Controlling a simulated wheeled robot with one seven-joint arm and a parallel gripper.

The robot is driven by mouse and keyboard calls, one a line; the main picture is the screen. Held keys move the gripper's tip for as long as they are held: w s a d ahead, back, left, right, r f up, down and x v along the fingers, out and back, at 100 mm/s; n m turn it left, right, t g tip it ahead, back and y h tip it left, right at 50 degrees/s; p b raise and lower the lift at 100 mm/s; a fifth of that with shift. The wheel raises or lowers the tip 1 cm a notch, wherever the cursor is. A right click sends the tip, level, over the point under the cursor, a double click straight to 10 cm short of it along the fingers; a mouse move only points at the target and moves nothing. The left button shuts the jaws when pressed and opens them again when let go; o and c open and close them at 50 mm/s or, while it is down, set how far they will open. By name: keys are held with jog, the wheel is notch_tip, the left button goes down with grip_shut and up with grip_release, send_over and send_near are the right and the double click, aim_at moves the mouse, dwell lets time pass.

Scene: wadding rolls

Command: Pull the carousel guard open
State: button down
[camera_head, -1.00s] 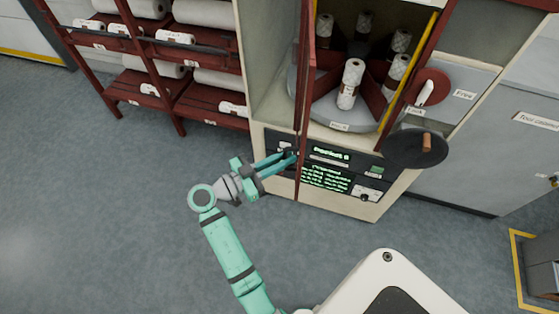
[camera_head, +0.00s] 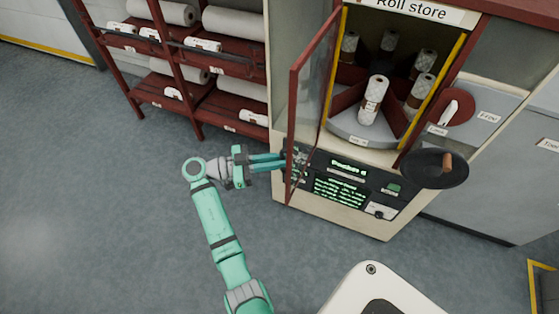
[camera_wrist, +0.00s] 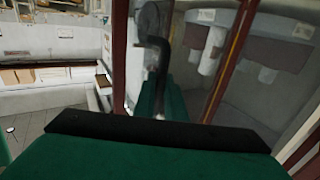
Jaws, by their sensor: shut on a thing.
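The carousel guard (camera_head: 293,112) is a red-framed clear door on the left side of the roll store's opening. It stands partly open, swung out towards me. My gripper (camera_head: 287,162) reaches it from the left and is shut on the guard at its lower free edge. The exact grip is hard to make out. Behind the guard, the grey carousel (camera_head: 362,134) holds several upright white rolls between red dividers. In the wrist view, my gripper's green and black finger (camera_wrist: 160,130) fills the bottom, with the guard's red frame (camera_wrist: 119,50) just beyond it.
A control panel (camera_head: 340,190) with green text lies below the opening. A black handwheel (camera_head: 432,169) and a red dial (camera_head: 456,105) sit to its right. A red rack (camera_head: 185,105) with white rolls stands at the left. The floor (camera_head: 110,190) left of my arm is clear.

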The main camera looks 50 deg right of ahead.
jog(key=shift+s+d, duration=0.1)
jog(key=shift+d, duration=0.15)
jog(key=c, duration=2.1)
grip_release()
jog(key=shift+d+f, duration=0.1)
jog(key=shift+a, duration=0.3)
jog(key=v, duration=1)
jog(key=shift+w+a, duration=0.25)
jog(key=shift+w, duration=0.1)
